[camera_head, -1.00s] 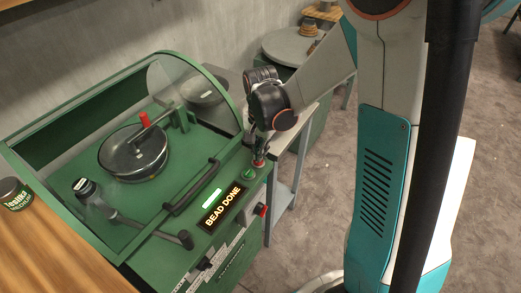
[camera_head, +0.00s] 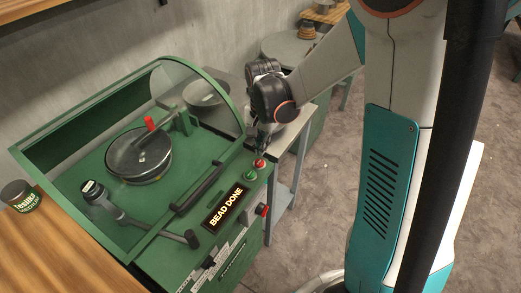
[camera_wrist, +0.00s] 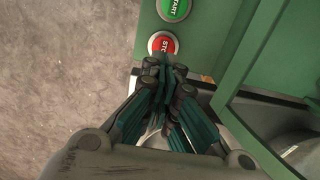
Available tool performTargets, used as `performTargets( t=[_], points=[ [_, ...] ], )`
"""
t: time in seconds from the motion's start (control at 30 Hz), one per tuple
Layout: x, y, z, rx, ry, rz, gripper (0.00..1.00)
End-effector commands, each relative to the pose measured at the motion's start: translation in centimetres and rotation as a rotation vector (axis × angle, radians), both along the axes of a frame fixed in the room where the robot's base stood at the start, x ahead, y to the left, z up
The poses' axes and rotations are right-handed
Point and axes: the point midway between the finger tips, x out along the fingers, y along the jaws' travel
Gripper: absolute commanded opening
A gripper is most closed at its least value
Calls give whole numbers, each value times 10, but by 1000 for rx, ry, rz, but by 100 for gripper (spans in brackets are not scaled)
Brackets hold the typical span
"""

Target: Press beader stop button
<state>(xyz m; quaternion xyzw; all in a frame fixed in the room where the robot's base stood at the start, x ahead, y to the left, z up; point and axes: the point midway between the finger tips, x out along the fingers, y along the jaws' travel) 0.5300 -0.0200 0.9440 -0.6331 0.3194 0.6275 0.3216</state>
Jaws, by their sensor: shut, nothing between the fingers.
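The green beader machine (camera_head: 150,231) stands at left with a clear hood. Its panel display (camera_head: 226,206) reads BEAD DONE. The red stop button (camera_head: 260,164) is at the panel's far right corner, beside the green start button (camera_head: 250,175). Both also show in the wrist view, the stop button (camera_wrist: 162,43) below the start button (camera_wrist: 175,8). My gripper (camera_head: 262,152) is shut and empty, its tips just beyond the stop button. In the wrist view my gripper (camera_wrist: 167,72) overlaps the button's lower edge; the red top is mostly uncovered. I cannot tell whether they touch.
A round pan (camera_head: 140,160) with a red-tipped arm over it sits under the hood. A dark handle (camera_head: 200,190) runs along the hood's front edge. A red knob (camera_head: 263,210) is on the front face. A tin (camera_head: 20,196) stands on the wooden bench (camera_head: 60,245).

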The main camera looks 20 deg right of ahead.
Motion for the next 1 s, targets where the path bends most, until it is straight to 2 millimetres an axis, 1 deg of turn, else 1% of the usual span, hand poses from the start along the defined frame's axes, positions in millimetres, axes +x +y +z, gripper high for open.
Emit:
performTargets(
  t=[0.03,0.2,0.3,0.4,0.5,0.6,1.0],
  points=[
    [0,0,17,0,0,1,0],
    [0,1,52,0,0,0,0],
    [0,1,69,0,0,0,0],
    [0,1,80,0,0,0,0],
    [0,1,87,0,0,0,0],
    [0,1,90,0,0,0,0],
    [0,1,90,1,-1,0,0]
  ],
)
